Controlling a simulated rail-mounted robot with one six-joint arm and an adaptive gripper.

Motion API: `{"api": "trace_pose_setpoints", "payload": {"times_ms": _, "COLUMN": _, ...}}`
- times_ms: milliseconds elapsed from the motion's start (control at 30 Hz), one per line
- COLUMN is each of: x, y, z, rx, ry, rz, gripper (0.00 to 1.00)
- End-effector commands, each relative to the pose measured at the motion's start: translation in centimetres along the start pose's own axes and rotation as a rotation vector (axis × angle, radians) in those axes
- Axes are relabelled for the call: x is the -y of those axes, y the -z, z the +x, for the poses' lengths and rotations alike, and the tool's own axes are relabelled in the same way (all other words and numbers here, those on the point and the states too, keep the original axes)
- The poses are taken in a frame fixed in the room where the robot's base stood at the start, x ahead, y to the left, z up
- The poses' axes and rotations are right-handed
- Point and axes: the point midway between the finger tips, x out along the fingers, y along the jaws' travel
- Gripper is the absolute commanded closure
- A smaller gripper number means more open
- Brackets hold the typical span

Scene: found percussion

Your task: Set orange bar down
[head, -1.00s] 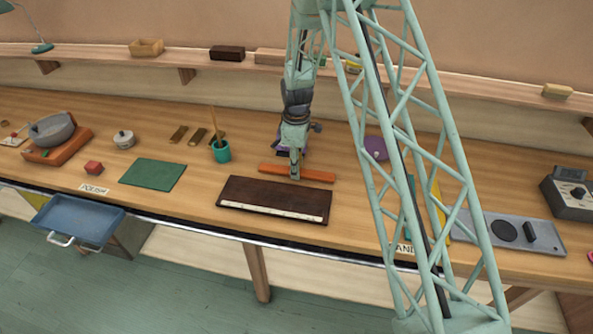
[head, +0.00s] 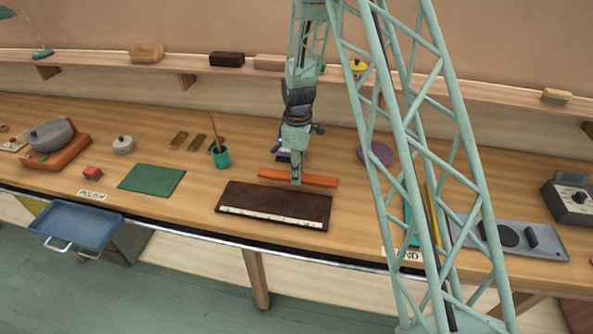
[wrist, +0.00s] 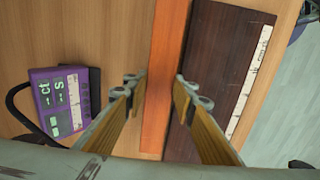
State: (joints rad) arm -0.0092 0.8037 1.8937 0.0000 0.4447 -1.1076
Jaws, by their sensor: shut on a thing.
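The orange bar (head: 320,180) is a long flat strip lying crosswise behind the dark brown board (head: 270,200) in the head view. My gripper (head: 296,181) points down with its fingers around the bar's middle. In the wrist view the orange bar (wrist: 161,70) runs between the two fingers of my gripper (wrist: 157,88), and the dark board (wrist: 215,70) lies to its right. The gripper is shut on the bar. I cannot tell whether the bar touches the bench or hangs just above it.
A purple device (wrist: 65,100) with a dark cable lies left of the bar in the wrist view. A teal cup (head: 221,158) with a stick stands to the left, near a green mat (head: 152,180). A purple disc (head: 379,153) is to the right, partly behind my lattice frame.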

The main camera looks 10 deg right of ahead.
Motion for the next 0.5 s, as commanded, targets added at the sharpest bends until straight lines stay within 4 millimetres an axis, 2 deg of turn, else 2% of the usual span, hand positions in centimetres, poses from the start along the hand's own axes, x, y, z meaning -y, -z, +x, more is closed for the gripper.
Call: {"api": "trace_pose_setpoints", "payload": {"times_ms": 500, "x": 8.6, "y": -3.6, "z": -0.9, "rx": 0.000, "ry": 0.000, "rz": 0.000, "gripper": 0.90}}
